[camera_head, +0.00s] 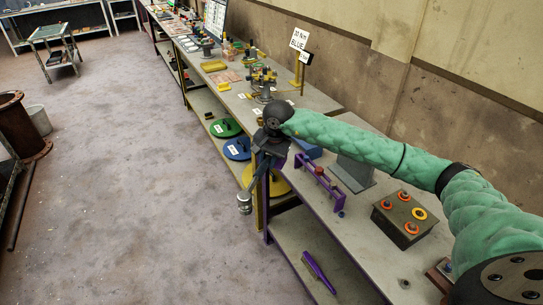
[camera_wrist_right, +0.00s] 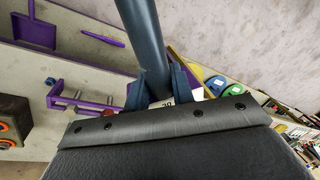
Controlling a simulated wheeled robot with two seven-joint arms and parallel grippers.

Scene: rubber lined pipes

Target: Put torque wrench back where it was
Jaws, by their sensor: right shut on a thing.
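My right gripper (camera_head: 266,158) is shut on the torque wrench, a dark blue-grey bar with a silvery round head (camera_head: 244,203) in the head view. The head hangs down to the left, past the bench's front edge and over the floor. In the right wrist view the thick shaft (camera_wrist_right: 143,35) rises between the two blue fingers of the gripper (camera_wrist_right: 157,88). The wrench's other end is hidden by the gripper. A purple rack (camera_head: 320,184) stands on the bench just right of the gripper; it also shows in the wrist view (camera_wrist_right: 84,98). My left gripper is out of view.
A box with orange and yellow buttons (camera_head: 405,217) is on the near bench (camera_head: 375,262). A purple tool (camera_head: 317,270) lies on the lower shelf. Green (camera_head: 225,128) and blue discs (camera_head: 237,149) sit under the farther bench. A "BLUE" sign (camera_head: 300,40) stands behind. The floor is open at left.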

